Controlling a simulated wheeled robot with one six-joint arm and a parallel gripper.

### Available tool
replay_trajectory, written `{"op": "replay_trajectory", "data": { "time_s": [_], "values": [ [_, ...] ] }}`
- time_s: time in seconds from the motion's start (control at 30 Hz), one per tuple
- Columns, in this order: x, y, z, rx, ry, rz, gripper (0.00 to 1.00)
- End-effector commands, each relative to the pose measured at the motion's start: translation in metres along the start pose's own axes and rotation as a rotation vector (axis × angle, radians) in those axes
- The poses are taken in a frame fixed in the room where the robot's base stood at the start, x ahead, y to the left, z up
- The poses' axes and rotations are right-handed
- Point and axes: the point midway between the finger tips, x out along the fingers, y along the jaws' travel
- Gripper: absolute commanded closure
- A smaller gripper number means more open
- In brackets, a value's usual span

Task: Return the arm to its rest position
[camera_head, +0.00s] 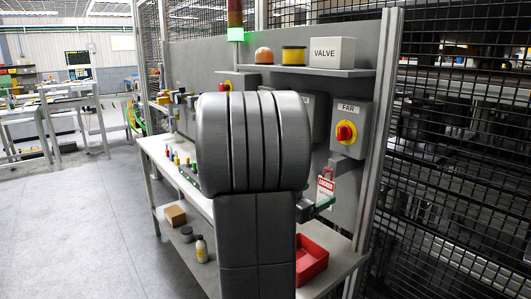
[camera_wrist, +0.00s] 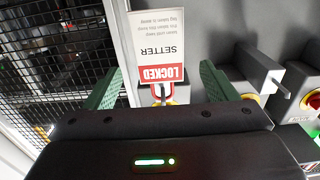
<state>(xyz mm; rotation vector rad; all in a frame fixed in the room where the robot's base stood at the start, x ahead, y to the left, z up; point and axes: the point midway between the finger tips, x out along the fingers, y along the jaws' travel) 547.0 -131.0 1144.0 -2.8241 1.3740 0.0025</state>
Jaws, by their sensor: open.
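My gripper (camera_wrist: 160,82) shows in the wrist view with its two green fingers wide apart and nothing clasped between them. A white and red tag (camera_wrist: 160,45) reading LOCKED and SETTER appears upside down between and beyond the fingers. Beside it is a red loop (camera_wrist: 162,92) over a partly hidden yellow part. In the head view the tag (camera_head: 325,186) hangs below the grey switch box marked FAR, just above a green finger of my gripper (camera_head: 325,203). My grey arm stands in the middle of the head view and hides most of the gripper.
The FAR box (camera_head: 349,127) has a red and yellow knob. A shelf (camera_head: 312,71) above holds a VALVE box (camera_head: 332,51) and two domed or round parts. Wire mesh stands right; open floor (camera_head: 75,220) lies left.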

Motion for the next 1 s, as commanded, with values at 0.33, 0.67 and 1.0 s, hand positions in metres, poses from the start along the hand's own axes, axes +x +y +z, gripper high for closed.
{"op": "replay_trajectory", "data": {
  "time_s": [0.33,0.67,1.0],
  "values": [
    [0.063,0.001,0.000,-0.001,-0.001,0.003,0.21],
    [0.060,0.000,-0.007,0.001,0.001,-0.001,0.21],
    [0.061,0.000,-0.006,0.000,0.000,0.000,0.21]
  ]
}}
